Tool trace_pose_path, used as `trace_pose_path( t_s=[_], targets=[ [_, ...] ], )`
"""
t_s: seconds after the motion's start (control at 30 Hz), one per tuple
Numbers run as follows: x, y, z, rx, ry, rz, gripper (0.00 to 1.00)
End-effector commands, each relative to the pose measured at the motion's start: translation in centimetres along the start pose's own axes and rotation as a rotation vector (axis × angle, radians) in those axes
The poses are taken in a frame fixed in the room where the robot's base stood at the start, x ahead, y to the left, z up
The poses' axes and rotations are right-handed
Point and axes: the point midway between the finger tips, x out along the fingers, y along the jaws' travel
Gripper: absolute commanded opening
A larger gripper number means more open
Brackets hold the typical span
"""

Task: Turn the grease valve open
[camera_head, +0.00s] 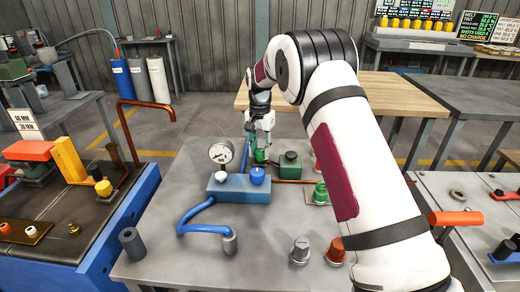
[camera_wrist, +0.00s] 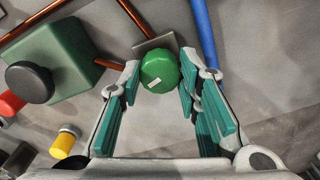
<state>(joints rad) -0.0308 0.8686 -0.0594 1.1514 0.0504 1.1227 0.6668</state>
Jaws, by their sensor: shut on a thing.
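A round green knob (camera_wrist: 160,70) with a small white mark sits between my fingertips in the wrist view, in front of a grey plate (camera_wrist: 157,44). My gripper (camera_wrist: 159,76) is shut on the knob, with one finger at each side. In the head view, the gripper (camera_head: 259,146) reaches down to the green knob (camera_head: 260,156) at the back of the grey table, partly hidden by the fingers. No label naming the grease valve is readable.
Right of the knob stands a green box (camera_head: 290,165) with a black knob. Another green knob (camera_head: 320,190) and copper and blue pipes are close by. The table's front middle is mostly clear.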

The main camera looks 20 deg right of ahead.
Motion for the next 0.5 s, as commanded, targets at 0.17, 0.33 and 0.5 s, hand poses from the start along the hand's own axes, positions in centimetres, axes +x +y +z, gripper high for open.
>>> trace_pose_path(
  t_s=[0.17,0.33,0.5],
  targets=[
    [0.02,-0.05,0.03,0.128,0.000,0.000,0.03],
    [0.02,-0.01,-0.01,0.220,0.001,0.001,0.03],
    [0.03,-0.07,0.03,0.275,0.000,0.000,0.03]
  ],
)
